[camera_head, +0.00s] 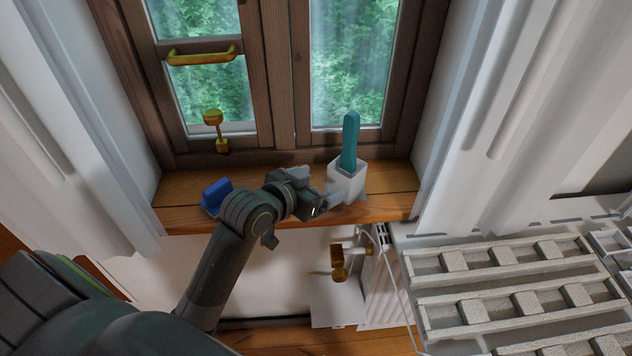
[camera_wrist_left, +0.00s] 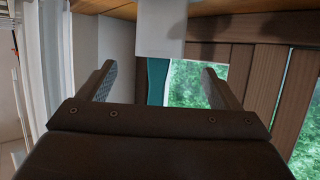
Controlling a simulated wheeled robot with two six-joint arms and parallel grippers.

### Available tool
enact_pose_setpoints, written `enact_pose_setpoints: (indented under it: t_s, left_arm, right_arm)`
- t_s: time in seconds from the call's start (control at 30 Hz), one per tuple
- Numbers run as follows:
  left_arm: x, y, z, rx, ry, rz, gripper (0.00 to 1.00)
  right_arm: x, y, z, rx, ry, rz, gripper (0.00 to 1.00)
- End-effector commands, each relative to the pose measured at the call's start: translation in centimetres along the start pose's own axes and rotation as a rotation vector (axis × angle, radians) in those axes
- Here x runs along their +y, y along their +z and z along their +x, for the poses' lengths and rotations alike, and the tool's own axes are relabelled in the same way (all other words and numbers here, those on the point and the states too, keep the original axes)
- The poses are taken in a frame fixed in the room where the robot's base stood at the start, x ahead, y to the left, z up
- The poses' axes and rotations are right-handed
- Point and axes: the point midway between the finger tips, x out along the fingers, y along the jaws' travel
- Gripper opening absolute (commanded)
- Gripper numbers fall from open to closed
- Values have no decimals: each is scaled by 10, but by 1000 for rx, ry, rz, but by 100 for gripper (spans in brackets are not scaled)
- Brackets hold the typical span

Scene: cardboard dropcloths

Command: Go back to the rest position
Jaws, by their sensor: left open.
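My left arm reaches in from the left in the head view. Its left gripper (camera_head: 330,198) is at the windowsill, just left of and in front of a white square holder (camera_head: 347,184). A teal, rounded long object (camera_head: 351,138) stands upright in the holder. In the left wrist view the gripper (camera_wrist_left: 157,72) has its two fingers spread apart, with nothing held between them. The teal object (camera_wrist_left: 156,82) shows beyond the fingers, and the white holder (camera_wrist_left: 162,28) is at the top. My right gripper is not in view.
A blue object (camera_head: 216,194) lies on the wooden sill (camera_head: 275,216) left of the gripper. Window frames with brass handles (camera_head: 202,55) stand behind. A white radiator (camera_head: 385,285) with a brass valve (camera_head: 338,263) is below. A white slatted rack (camera_head: 500,290) is at right.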

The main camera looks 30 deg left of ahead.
Motion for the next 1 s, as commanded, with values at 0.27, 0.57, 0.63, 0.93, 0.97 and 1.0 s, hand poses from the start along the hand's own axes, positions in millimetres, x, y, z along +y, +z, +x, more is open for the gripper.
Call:
enact_pose_setpoints:
  t_s: [0.27, 0.57, 0.63, 0.93, 0.97, 1.0]
  left_arm:
    - [0, 0, -9, 1, 1, -1, 85]
    - [0, 0, -9, 0, 1, -1, 85]
    - [0, 0, -9, -1, 0, -1, 85]
    - [-8, 92, -49, -259, -90, -35, 85]
    - [-8, 107, -58, -305, -107, -42, 85]
    - [-10, 127, -72, -366, -129, -51, 85]
  right_arm:
    - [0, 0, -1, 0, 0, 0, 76]
    - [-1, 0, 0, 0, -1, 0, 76]
    - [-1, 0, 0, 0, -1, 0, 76]
    - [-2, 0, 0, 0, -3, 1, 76]
    - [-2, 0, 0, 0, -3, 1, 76]
    - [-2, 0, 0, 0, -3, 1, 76]
